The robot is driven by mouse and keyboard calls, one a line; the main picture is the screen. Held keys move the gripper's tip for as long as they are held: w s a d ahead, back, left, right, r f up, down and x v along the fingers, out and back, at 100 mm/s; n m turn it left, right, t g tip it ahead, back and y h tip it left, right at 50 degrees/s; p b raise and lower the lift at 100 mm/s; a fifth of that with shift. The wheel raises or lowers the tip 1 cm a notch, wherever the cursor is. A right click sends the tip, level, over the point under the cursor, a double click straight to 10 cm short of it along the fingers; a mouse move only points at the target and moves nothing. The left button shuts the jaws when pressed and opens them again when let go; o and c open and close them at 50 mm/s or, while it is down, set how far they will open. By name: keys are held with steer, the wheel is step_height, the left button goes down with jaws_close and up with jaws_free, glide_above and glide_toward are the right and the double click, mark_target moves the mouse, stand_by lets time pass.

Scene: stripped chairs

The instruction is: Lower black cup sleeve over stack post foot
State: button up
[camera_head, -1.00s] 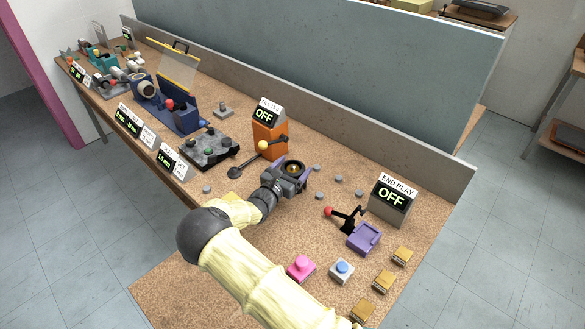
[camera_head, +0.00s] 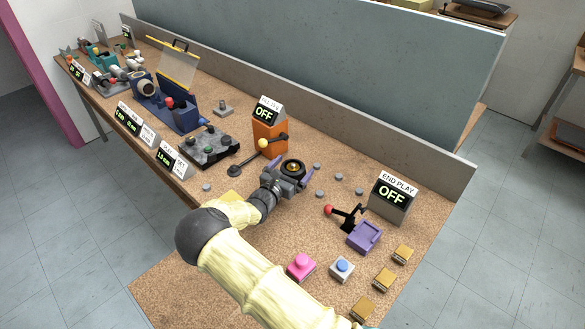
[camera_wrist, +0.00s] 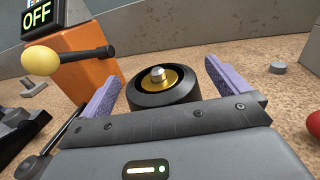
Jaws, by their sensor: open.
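The black cup sleeve (camera_wrist: 163,98) stands upright on the table between my gripper's fingers, with a gold disc inside its rim. The silver tip of the stack post (camera_wrist: 157,74) sticks up through the middle of the gold disc. The post's foot is hidden by the cup. In the head view the cup (camera_head: 294,169) shows as a dark ring with a gold centre. My gripper (camera_wrist: 161,72) is open, with one purple finger on each side of the cup and a visible gap on both sides.
An orange press (camera_head: 268,138) with a yellow-knobbed lever stands behind and left, its sign reading OFF. A purple fixture (camera_head: 364,237) and an END PLAY box (camera_head: 391,200), also OFF, stand to the right. Small grey pegs (camera_head: 338,177) lie between. Pink (camera_head: 301,267) and blue buttons are in front.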

steer(key=b+v, duration=0.1)
steer(key=v, duration=1.6)
steer(key=shift+a+b, duration=0.1)
steer(key=shift+b, duration=0.2)
